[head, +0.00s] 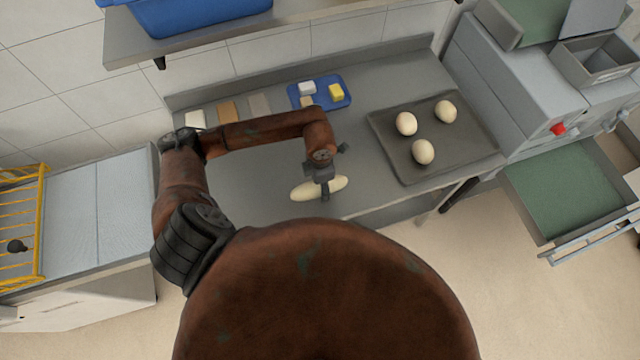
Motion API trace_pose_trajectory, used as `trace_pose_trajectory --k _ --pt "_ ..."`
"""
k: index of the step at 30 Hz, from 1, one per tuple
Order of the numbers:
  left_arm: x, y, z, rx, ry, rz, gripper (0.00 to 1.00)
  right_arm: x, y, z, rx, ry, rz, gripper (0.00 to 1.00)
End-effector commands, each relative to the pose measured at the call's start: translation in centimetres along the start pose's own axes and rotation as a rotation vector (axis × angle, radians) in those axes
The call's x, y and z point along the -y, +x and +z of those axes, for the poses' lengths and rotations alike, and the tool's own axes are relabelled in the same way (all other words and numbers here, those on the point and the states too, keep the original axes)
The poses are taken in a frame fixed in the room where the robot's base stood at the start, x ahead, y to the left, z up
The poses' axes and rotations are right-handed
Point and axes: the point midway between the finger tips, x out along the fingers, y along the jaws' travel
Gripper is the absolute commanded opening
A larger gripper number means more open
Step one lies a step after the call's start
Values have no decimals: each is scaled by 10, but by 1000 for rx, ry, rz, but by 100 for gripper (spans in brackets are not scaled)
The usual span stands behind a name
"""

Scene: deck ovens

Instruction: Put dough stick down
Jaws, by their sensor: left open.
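The dough stick (304,190) is a pale, elongated piece near the front edge of the grey steel table (250,185). My left gripper (325,193) is directly over its middle, pointing down, and is open. The gripper covers the middle of the stick, with both ends showing at its sides. From this view I cannot tell whether the fingers touch it, or whether the stick rests fully on the table. My right gripper is not in view.
A dark tray (440,165) with three round dough balls (423,151) lies on the table's right. A small blue tray (330,103) and several flat blocks (228,110) lie along the back. An open drawer (565,190) juts out at right. A shelf (200,43) overhangs the back.

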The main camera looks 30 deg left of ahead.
Motion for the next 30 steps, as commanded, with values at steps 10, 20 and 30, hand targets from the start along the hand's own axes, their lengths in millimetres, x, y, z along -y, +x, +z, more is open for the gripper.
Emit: trace_pose_trajectory --k 10,20,30 --pt "-1 -21 2 5 1 4 58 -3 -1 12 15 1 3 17" --pt "-1 -89 1 3 1 4 58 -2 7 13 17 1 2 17" --pt "0 -123 0 1 0 0 58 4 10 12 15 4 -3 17"
